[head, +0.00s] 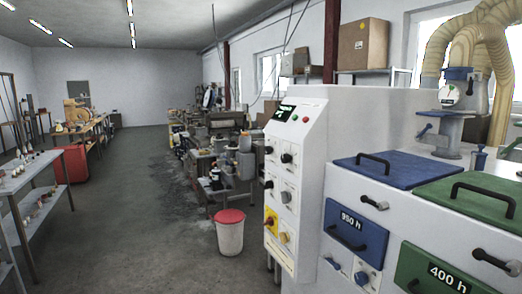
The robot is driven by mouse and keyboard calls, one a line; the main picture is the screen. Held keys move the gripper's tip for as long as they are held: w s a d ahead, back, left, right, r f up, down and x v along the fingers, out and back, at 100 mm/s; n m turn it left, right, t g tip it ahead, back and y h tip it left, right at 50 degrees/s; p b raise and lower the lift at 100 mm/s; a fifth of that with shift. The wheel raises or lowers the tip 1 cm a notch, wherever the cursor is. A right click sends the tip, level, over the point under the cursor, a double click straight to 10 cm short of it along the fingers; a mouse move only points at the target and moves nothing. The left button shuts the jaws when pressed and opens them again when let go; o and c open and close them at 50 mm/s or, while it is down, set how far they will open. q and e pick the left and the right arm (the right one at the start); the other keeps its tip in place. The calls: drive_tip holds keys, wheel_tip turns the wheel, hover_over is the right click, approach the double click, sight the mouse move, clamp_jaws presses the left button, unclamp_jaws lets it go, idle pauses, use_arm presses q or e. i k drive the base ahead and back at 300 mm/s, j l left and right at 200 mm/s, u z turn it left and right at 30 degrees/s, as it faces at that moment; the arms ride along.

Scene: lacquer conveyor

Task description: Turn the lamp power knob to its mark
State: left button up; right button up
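A tall white control panel (305,170) stands right of the middle, with a small dark display (285,113) near its top. Several knobs sit on its face: a black one (287,158), another black one (269,184), a dial on a grey plate (285,197) and an orange-yellow one (284,237). A red switch on a yellow plate (270,222) is at the lower left. The labels and marks are too small to read, so I cannot tell which is the lamp power knob or how it points. Neither of my grippers is in view.
A white machine with a blue drawer (356,240) marked 950 h and a green drawer (437,272) marked 400 h is at the right. A white bin with a red lid (230,216) stands on the floor left of the panel. The floor (140,240) farther left is open.

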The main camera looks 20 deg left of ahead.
sight(268, 149)
drive_tip(key=i+j, duration=0.15)
drive_tip(key=j, duration=0.25)
drive_tip(key=i+j, duration=0.1)
drive_tip(key=j, duration=0.35)
drive_tip(key=i+j+z, duration=0.1)
drive_tip(key=j, duration=0.3)
drive_tip(key=i+j, duration=0.15)
drive_tip(key=j, duration=0.3)
drive_tip(key=i+j, duration=0.1)
drive_tip(key=j, duration=0.3)
drive_tip(key=i+j, duration=0.15)
drive_tip(key=j, duration=0.3)
drive_tip(key=z, duration=0.05)
